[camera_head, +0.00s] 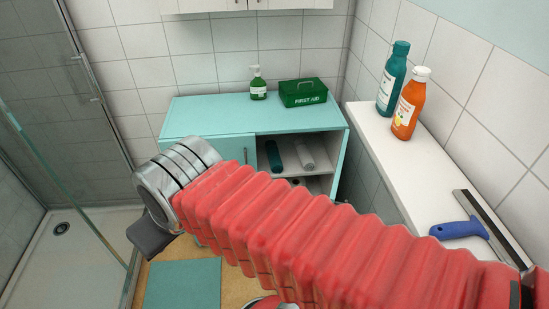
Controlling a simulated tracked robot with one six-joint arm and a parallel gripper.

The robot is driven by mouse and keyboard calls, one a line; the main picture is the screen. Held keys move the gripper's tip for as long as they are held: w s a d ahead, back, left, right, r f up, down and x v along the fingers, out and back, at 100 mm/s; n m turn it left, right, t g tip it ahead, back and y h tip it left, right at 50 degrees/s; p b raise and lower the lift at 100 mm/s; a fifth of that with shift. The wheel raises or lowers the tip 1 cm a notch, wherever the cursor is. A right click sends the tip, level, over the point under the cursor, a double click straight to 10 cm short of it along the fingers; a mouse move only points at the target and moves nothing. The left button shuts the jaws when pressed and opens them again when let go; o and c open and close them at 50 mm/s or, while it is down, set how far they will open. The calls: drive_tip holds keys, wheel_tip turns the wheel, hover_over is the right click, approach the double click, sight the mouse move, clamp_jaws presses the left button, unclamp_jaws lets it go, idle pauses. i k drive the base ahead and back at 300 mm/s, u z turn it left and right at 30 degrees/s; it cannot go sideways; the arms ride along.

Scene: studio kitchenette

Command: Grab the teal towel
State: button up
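A rolled teal towel (273,156) lies in the open right-hand compartment of the teal cabinet (207,118), at the left of a rolled pale grey towel (304,154). My red ribbed arm crosses the view from the lower right to a silver joint in front of the cabinet. A dark grey part at its end, which looks like part of my gripper (151,238), is left of and nearer than the towel and apart from it. No pair of fingertips shows, so its opening cannot be seen. My arm hides the lower part of the cabinet.
A green soap bottle (258,84) and a first aid box (303,92) stand on the cabinet. A teal bottle (392,78), an orange bottle (410,104) and a blue-handled squeegee (460,229) are on the right ledge (385,152). A glass shower (72,170) is left; a teal mat (183,284) lies on the floor.

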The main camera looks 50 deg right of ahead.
sight(276, 163)
drive_tip(key=z, duration=0.5)
drive_tip(key=i, duration=1)
drive_tip(key=z, duration=0.05)
